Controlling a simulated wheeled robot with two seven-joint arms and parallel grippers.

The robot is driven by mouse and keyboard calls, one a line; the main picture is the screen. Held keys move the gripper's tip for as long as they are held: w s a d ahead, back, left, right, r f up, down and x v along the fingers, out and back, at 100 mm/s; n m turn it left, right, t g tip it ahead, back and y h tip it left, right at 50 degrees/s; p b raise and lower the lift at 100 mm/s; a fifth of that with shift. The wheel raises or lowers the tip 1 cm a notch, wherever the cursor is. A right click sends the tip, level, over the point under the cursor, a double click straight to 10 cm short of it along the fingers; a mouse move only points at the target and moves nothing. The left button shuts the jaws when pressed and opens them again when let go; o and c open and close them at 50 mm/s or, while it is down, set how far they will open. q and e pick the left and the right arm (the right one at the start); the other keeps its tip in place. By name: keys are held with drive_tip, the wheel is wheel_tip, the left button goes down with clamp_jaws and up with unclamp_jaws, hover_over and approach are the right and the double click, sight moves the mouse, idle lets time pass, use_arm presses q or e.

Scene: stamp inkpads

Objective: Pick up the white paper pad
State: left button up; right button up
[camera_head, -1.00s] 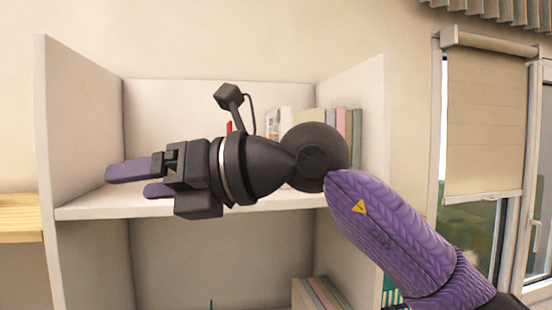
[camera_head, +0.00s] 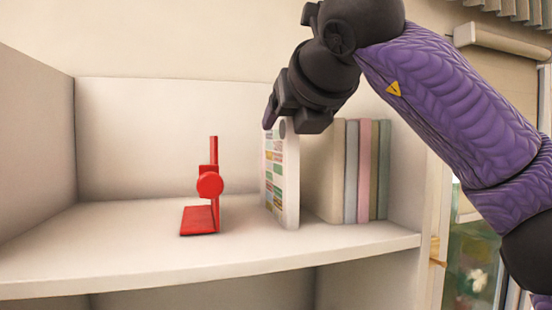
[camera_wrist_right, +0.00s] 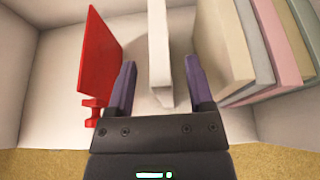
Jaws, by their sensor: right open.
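The white paper pad (camera_head: 291,180) stands upright on the shelf, with coloured patches on its left face. It also shows in the right wrist view (camera_wrist_right: 158,40) as a thin white slab seen from above. My right gripper (camera_wrist_right: 160,70) is open, with one purple finger on each side of the pad. In the head view the right gripper (camera_head: 272,115) is at the pad's top, its fingers largely hidden by its own body. I cannot tell whether either finger touches the pad. My left gripper is not in view.
A red stand (camera_head: 209,185) is left of the pad, with bare shelf between them. It also shows in the wrist view (camera_wrist_right: 98,60). A row of several books (camera_head: 350,170) stands close on the right. The white shelf board (camera_head: 120,245) is clear at left.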

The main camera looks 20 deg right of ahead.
sight(276, 168)
drive_tip(key=p+x, duration=0.1)
drive_tip(key=x, duration=0.2)
drive_tip(key=shift+w+d, duration=0.1)
drive_tip(key=shift+w, duration=0.1)
drive_tip(key=shift+s, duration=0.2)
drive_tip(key=shift+w+f, duration=0.1)
drive_tip(key=shift+w, duration=0.05)
drive_tip(key=c, duration=0.6)
clamp_jaws()
